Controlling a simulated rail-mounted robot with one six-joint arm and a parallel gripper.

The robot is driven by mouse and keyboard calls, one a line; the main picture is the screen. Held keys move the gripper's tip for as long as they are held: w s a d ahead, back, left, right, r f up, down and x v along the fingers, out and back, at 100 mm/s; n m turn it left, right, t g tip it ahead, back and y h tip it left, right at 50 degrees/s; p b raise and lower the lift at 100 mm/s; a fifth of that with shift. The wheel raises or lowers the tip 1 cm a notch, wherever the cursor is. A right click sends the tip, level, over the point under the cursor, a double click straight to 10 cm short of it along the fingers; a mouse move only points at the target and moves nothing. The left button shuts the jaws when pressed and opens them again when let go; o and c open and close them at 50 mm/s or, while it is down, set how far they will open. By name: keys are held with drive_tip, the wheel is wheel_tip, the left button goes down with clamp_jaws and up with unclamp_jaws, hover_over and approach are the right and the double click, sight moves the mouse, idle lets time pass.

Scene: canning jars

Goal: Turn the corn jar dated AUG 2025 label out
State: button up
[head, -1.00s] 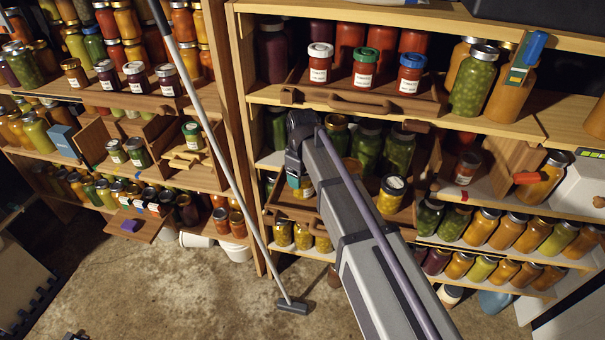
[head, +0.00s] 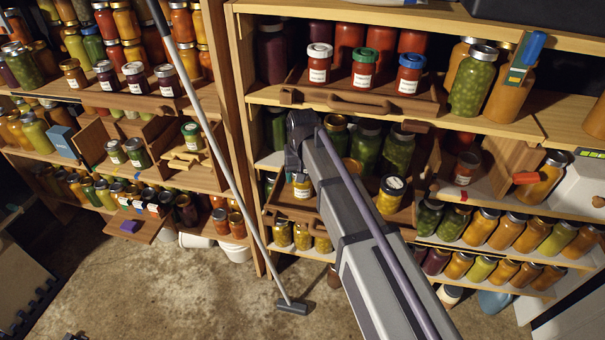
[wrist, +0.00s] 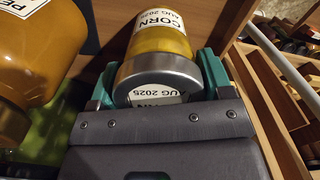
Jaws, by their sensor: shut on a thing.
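The corn jar (wrist: 160,42), yellow with a silver lid, is between the teal fingers of my gripper (wrist: 157,78) in the wrist view. My gripper is shut on it. A white label on its side reads CORN AUG 2025, and the lid end also shows AUG 2025 lettering. In the head view the corn jar (head: 302,190) shows small below my wrist, at the left front of a wooden crate, with white label facing outward. My arm hides part of the crate, and the fingers are hard to make out there.
In the wrist view an amber jar (wrist: 30,50) with a partly seen label stands close on the left. In the head view a yellow jar (head: 391,196) and green jars (head: 366,148) stand right of my arm. A long pole (head: 222,150) leans left of the shelf.

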drive_tip(key=shift+m, duration=0.9)
drive_tip(key=o, duration=1)
drive_tip(key=shift+c, duration=0.2)
